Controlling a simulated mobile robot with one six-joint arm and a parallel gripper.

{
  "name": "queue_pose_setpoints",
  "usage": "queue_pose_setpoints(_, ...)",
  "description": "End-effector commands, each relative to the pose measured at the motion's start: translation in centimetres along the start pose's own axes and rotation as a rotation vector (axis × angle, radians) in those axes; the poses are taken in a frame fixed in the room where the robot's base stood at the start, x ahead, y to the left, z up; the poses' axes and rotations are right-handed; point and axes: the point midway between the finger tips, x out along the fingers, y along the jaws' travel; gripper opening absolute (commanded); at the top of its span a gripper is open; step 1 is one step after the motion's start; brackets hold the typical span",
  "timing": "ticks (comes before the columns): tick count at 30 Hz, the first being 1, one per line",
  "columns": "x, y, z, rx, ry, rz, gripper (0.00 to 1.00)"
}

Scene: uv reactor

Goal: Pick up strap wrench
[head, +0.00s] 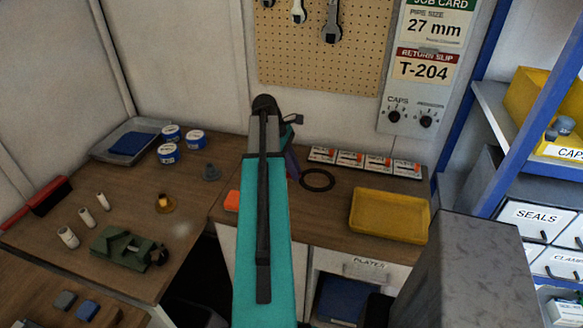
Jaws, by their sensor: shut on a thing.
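The strap wrench shows as a black round loop (318,180) at the counter, just right of my arm. An orange piece (232,201) shows left of my arm and looks like its handle end; the stretch between is hidden behind my teal arm. My gripper (292,168) is mostly hidden by the arm, with only a dark purplish part showing just left of the loop. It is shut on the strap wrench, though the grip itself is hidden. I cannot tell whether the wrench is clear of the counter.
A yellow tray (388,216) and several small boxes (364,161) are on the counter to the right. A green vise (127,248), white-lidded tubs (168,153) and pipe pieces (86,217) stand on the left bench. A pegboard (322,50) is behind; a blue-framed shelf (530,130) is right.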

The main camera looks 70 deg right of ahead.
Motion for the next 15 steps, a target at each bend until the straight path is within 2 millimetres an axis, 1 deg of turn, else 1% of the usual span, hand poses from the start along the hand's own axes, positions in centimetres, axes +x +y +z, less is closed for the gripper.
queue_pose_setpoints(1,0.4,-0.9,0.4,0.001,0.000,0.001,0.00)
queue_pose_setpoints(6,0.6,-2.9,1.6,0.000,0.000,0.002,0.00)
queue_pose_setpoints(15,0.9,-5.8,3.5,0.001,0.000,0.002,0.00)
